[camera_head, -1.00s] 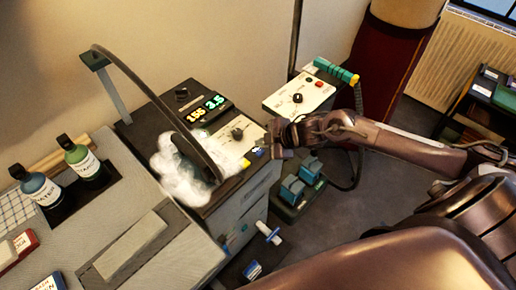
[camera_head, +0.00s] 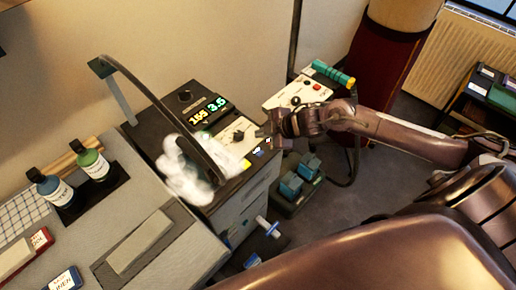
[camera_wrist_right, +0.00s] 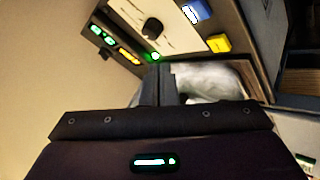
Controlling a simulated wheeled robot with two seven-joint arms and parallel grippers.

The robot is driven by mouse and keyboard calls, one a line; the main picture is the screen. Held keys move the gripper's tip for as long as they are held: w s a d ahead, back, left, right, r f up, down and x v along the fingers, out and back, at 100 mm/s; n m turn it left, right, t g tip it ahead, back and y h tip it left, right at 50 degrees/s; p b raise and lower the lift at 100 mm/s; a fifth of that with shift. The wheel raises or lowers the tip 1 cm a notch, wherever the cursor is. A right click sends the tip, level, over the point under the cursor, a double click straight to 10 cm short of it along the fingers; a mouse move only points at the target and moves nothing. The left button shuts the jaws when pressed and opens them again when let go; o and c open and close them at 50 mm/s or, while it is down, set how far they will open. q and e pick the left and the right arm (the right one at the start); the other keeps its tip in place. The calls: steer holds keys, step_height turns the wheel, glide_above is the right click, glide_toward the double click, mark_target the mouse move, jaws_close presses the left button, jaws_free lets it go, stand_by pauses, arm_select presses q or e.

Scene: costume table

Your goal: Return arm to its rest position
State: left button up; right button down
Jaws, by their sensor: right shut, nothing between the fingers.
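My right gripper (camera_head: 268,137) comes in from the right in the head view, at the right edge of the black machine (camera_head: 158,112) with the lit display (camera_head: 207,110). In the right wrist view its fingers (camera_wrist_right: 160,82) are together with nothing between them, pointing toward the machine's pale panel with a dark knob (camera_wrist_right: 152,28). A blue button (camera_wrist_right: 197,11) and a yellow button (camera_wrist_right: 218,43) show beside that panel. My left gripper is not in view.
A second control box (camera_head: 297,97) with a teal handle stands behind my right gripper. Blue pedals (camera_head: 292,186) sit on the floor below it. Two bottles (camera_head: 92,164) stand on the table at left. A red cylinder (camera_head: 385,55) stands at the back.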

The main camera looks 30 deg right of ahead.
steer(key=shift+f, duration=0.1)
steer(key=s+a+r+m+t+h, duration=0.15)
steer(key=s+a+m, duration=0.25)
steer(key=a, duration=0.6)
steer(key=s+d+r+m+g+h, duration=0.1)
steer(key=s+d+m+g+h, duration=0.2)
steer(key=s+m+g, duration=0.9)
steer(key=s+f+n+t+b, duration=0.2)
steer(key=s+f, duration=0.1)
steer(key=f, duration=1.3)
steer(key=s+f+n+t+b, duration=0.1)
steer(key=s+f+t, duration=0.15)
steer(key=f, duration=1.25)
steer(key=s+d+f+b, duration=0.1)
steer(key=s+f, duration=0.9)
steer(key=f, duration=0.1)
steer(key=s+d+f+b, duration=0.2)
steer(key=s+f, duration=0.7)
steer(key=f, duration=0.2)
steer(key=shift+s+d+g, duration=0.3)
steer(key=shift+s+g, duration=0.1)
